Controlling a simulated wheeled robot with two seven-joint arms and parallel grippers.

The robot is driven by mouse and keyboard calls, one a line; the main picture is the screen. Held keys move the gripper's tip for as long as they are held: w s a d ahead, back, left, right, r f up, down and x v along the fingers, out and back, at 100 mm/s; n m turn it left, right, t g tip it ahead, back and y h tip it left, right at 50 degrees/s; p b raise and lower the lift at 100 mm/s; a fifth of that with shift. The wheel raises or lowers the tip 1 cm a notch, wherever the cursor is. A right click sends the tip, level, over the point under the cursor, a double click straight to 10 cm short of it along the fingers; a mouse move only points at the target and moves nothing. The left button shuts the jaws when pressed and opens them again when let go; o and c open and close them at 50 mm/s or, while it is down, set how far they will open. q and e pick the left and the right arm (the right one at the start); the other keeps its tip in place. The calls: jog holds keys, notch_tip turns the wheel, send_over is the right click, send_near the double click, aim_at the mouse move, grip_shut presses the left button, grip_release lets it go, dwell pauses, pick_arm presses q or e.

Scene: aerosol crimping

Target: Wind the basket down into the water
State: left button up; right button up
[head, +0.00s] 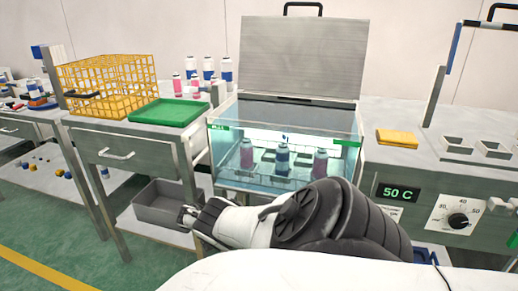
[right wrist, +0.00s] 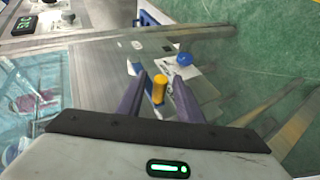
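The water tank (head: 340,128) has clear walls and a lit inside, with its grey lid (head: 300,60) raised. In it a grey basket (head: 265,172) holds several cans, including a blue one (head: 283,158). The water level against the basket is hard to tell. In the right wrist view, a yellow handle (right wrist: 159,90) appears between the purple fingers of my right gripper (right wrist: 160,76). The fingers are open, with a gap on each side of the handle. My arm (head: 300,215) crosses before the tank, hiding its lower front. My left gripper is not in view.
Right of the tank are a 50 C display (head: 398,193) and a dial (head: 458,220), with a yellow sponge (head: 397,137) above. Left are a green tray (head: 170,112), a yellow wire crate (head: 105,85) and a grey bin (head: 160,203). A blue ball (right wrist: 184,58) lies beyond my fingers.

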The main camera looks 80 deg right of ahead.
pick_arm(q)
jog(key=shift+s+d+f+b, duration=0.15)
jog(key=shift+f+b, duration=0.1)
jog(key=shift+b, duration=0.6)
pick_arm(e)
jog(key=v, duration=1)
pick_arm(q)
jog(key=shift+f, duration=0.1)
